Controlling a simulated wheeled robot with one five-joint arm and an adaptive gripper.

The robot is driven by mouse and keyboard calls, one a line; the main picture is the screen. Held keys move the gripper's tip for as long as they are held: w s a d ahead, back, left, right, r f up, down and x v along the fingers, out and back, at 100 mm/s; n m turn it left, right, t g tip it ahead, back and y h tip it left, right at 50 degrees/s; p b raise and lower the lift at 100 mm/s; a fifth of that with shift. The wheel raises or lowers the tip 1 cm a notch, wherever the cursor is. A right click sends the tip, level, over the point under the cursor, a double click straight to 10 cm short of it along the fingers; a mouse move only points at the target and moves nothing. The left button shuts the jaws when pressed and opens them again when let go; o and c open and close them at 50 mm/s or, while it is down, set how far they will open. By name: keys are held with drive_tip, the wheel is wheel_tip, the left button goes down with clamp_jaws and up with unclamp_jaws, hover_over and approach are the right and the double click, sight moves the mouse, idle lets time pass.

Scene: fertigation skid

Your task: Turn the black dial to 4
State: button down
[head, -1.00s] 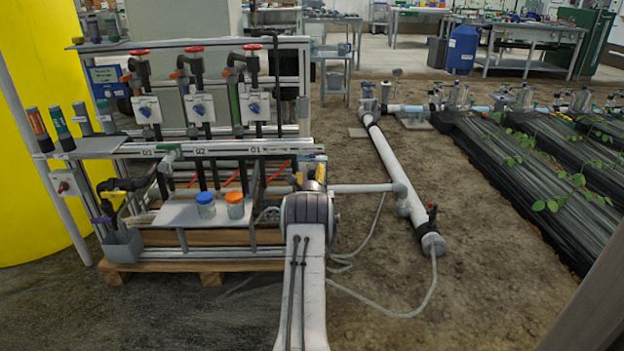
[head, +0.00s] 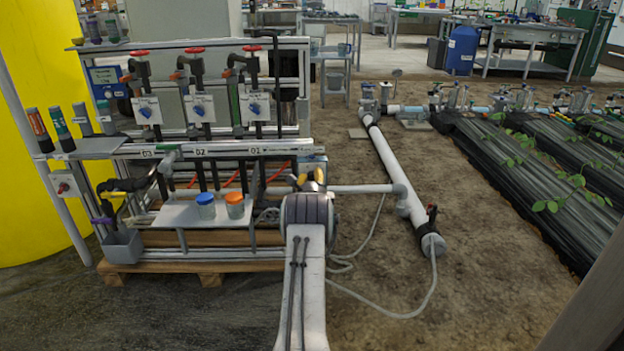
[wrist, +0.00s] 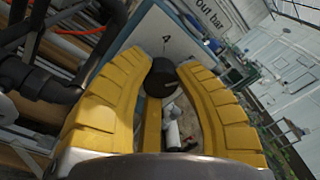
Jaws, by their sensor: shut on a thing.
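The black dial (wrist: 157,80) sits between my fingers in the wrist view, on a pale blue-edged panel (wrist: 150,35). A printed 4 (wrist: 166,39) shows on the panel just above the dial. A small light mark shows on the dial, but I cannot tell clearly where its pointer points. My gripper (wrist: 163,70) has yellow fingers on both sides of the dial and is shut on it. In the head view my gripper (head: 309,178) is at the right end of the skid, and the dial is hidden there behind my arm.
The pipe skid (head: 225,148) with red-handled valves fills the left. Blue-lidded (head: 206,206) and orange-lidded jars (head: 235,205) stand on a shelf close left of my arm. A white pipe (head: 362,189) runs right from beside my gripper. Bare soil lies farther right.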

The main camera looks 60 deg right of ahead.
drive_tip(key=n, duration=0.4)
drive_tip(key=shift+w+n, duration=0.15)
drive_tip(key=shift+n, duration=1.65)
drive_tip(key=c, duration=0.9)
unclamp_jaws()
